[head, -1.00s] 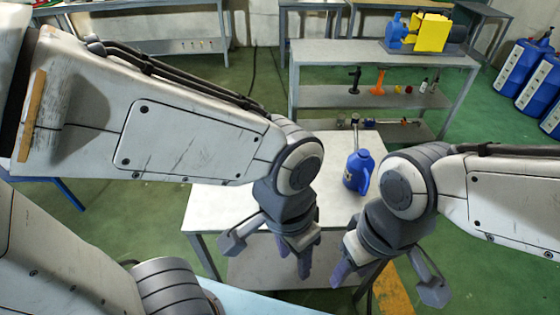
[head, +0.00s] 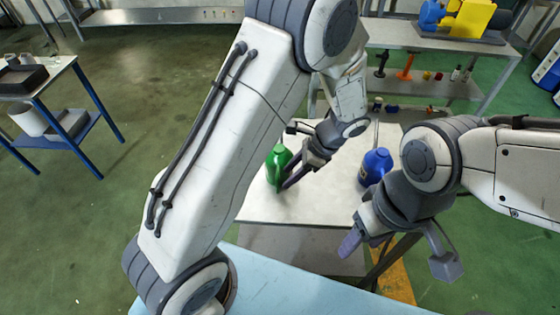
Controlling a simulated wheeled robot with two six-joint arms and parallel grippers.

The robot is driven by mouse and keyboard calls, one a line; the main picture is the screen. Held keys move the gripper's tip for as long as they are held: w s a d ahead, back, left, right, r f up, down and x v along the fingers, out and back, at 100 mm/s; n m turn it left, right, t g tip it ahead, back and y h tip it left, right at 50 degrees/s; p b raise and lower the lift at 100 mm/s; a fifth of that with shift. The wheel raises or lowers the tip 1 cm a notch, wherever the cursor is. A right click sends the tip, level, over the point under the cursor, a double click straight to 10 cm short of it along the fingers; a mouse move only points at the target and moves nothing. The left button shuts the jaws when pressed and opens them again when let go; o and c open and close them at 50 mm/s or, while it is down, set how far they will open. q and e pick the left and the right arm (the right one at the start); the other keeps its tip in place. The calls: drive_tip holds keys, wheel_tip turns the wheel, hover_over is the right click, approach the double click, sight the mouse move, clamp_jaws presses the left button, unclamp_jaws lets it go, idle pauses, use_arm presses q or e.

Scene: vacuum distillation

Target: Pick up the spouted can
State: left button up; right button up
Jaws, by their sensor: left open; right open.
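A green can-like container (head: 278,165) with a narrow top stands upright on the white table. A blue container (head: 374,167) with a narrow top stands on the same table, further right. I cannot tell for sure which of the two is the spouted can. My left gripper (head: 292,181) is open, low over the table just right of the green container, with its fingers pointing towards the container's base. I cannot tell whether they touch it. My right gripper (head: 352,243) is open and empty in front of the table's right side, nearer to me than the blue container.
The white table (head: 310,205) has bare room between the two containers and along its front. A metal shelf (head: 430,88) with small coloured items and a yellow and blue machine (head: 460,18) stands behind. A blue-legged table (head: 50,85) stands at the left.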

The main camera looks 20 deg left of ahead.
sight(273, 198)
use_arm(q)
drive_tip(key=x, duration=1)
drive_tip(key=shift+f+p, duration=0.35)
clamp_jaws()
idle(1.0)
